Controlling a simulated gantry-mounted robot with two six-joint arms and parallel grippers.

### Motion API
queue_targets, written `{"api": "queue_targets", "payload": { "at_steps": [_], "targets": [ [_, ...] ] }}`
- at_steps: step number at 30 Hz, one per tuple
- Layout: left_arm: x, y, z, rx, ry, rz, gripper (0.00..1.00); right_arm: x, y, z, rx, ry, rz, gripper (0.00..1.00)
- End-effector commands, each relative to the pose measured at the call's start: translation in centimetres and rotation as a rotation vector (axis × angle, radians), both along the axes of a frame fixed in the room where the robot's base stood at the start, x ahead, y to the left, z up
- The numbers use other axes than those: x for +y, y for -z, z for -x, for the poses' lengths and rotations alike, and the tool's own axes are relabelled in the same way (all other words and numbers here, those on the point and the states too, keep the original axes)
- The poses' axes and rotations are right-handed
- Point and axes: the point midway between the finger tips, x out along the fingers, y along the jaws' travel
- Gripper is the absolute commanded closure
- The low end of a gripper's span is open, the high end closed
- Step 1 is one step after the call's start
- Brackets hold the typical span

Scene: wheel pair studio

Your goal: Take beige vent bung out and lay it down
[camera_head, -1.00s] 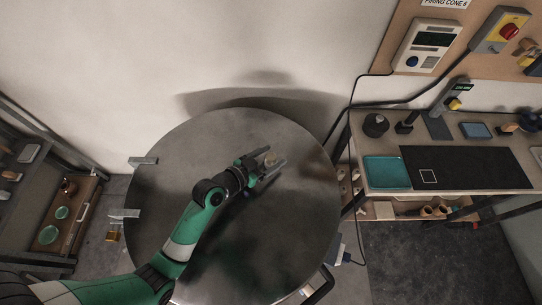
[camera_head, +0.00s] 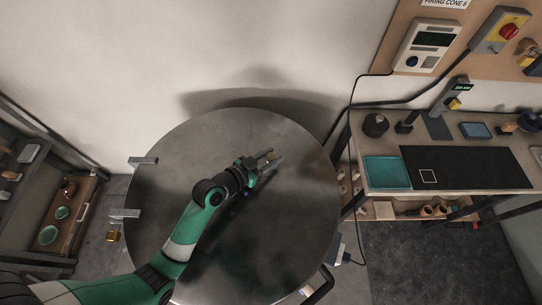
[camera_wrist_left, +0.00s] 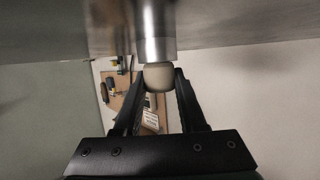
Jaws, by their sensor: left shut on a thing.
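The beige vent bung (camera_wrist_left: 159,78) shows in the left wrist view as a rounded pale plug at the end of a shiny metal tube (camera_wrist_left: 155,30). My left gripper (camera_wrist_left: 162,72) is shut on it, with one dark finger on each side. The bung still meets the tube's end; how deep it sits is hidden. In the head view my left gripper (camera_head: 270,160) is over the right upper part of the big round metal top (camera_head: 165,190), and the bung is too small to make out clearly. My right gripper is not in view.
A bench at the right holds a teal tray (camera_head: 387,172) and a dark mat (camera_head: 490,168) with a white square outline. Metal brackets (camera_head: 143,161) stick out at the round top's left edge. Much of the round top is bare. A shelf rack stands at the left.

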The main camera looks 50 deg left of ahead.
Motion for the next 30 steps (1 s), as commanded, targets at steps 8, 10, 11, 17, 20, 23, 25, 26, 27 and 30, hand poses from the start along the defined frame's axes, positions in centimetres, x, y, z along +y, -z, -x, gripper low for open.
{"api": "queue_targets", "payload": {
  "at_steps": [8,10,11,17,20,23,25,26,27,30],
  "targets": [
    [0.0,-0.9,0.0,-0.001,0.0,0.0,1.0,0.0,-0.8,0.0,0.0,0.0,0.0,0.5],
    [0.0,-1.1,0.0,-0.001,0.0,0.0,1.0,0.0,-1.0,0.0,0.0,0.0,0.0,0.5],
    [0.0,-1.2,0.0,-0.001,0.0,0.0,1.0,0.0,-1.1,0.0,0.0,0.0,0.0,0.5],
    [0.0,-1.7,0.0,-0.002,0.0,0.0,1.0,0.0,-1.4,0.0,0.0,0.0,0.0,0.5],
    [0.0,-2.0,0.0,-0.001,0.0,0.0,1.0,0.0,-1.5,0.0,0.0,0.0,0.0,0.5],
    [0.0,-2.3,0.0,-0.001,0.001,0.001,1.0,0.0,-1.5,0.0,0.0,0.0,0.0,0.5],
    [0.0,-2.5,0.0,-0.002,0.0,0.001,1.0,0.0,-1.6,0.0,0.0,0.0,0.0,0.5],
    [0.0,-2.6,0.0,-0.002,0.0,0.0,1.0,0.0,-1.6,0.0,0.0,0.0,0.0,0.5],
    [0.0,-2.8,0.0,-0.002,0.0,0.0,1.0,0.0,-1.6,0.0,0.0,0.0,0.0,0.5],
    [0.0,-3.0,0.0,-0.002,0.0,-0.001,1.0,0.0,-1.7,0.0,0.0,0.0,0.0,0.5]
  ]
}}
